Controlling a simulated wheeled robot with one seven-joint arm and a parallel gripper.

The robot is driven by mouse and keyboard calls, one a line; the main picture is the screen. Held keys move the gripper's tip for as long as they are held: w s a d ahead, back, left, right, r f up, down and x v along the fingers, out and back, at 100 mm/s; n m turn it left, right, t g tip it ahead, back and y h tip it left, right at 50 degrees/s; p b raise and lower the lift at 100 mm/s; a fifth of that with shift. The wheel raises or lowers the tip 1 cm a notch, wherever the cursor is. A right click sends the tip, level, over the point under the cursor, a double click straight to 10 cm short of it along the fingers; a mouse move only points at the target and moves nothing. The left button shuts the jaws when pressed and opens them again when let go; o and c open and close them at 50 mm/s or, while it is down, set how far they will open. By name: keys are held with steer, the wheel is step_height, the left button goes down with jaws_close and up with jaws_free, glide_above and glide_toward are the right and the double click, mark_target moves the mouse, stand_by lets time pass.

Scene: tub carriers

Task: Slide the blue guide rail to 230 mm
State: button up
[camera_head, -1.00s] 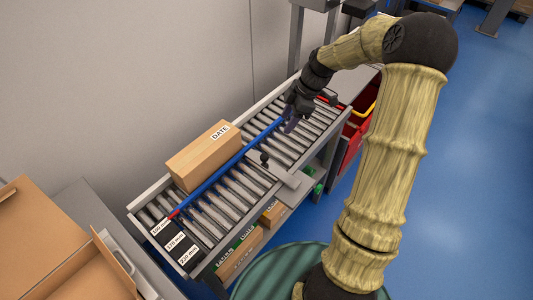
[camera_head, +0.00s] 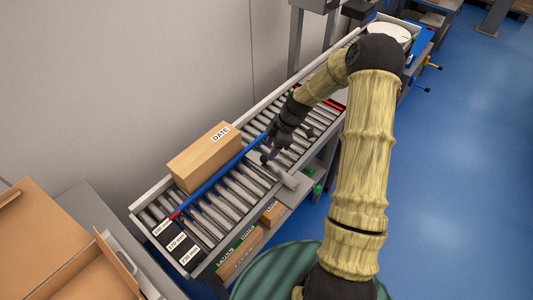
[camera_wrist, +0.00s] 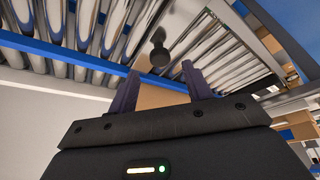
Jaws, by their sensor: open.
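The blue guide rail (camera_head: 218,177) lies lengthwise over the conveyor rollers, along the front of the DATE carton. Its red end mark is by the topmost of several scale labels; the 230 mm label (camera_head: 190,255) is nearest the front edge. My gripper (camera_head: 268,154) is open and empty over the rollers, on the near side of the rail. In the wrist view its two fingers (camera_wrist: 160,74) stand apart, with a black round knob (camera_wrist: 159,52) beyond and between their tips. The rail (camera_wrist: 75,59) crosses behind the fingers there. My gripper largely hides the knob in the head view.
The DATE carton (camera_head: 205,155) stands on the rollers against the rail's wall side. A grey plate (camera_head: 292,187) juts from the conveyor's near side. Open cardboard boxes (camera_head: 50,235) stand at the lower left, and cartons sit on a shelf below the rollers.

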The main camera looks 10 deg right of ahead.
mark_target(265, 158)
steer(key=x, duration=0.4)
steer(key=shift+w, duration=0.1)
steer(key=shift+a+f, duration=0.2)
steer(key=shift+d, duration=0.1)
steer(key=shift+c, duration=0.9)
jaws_close()
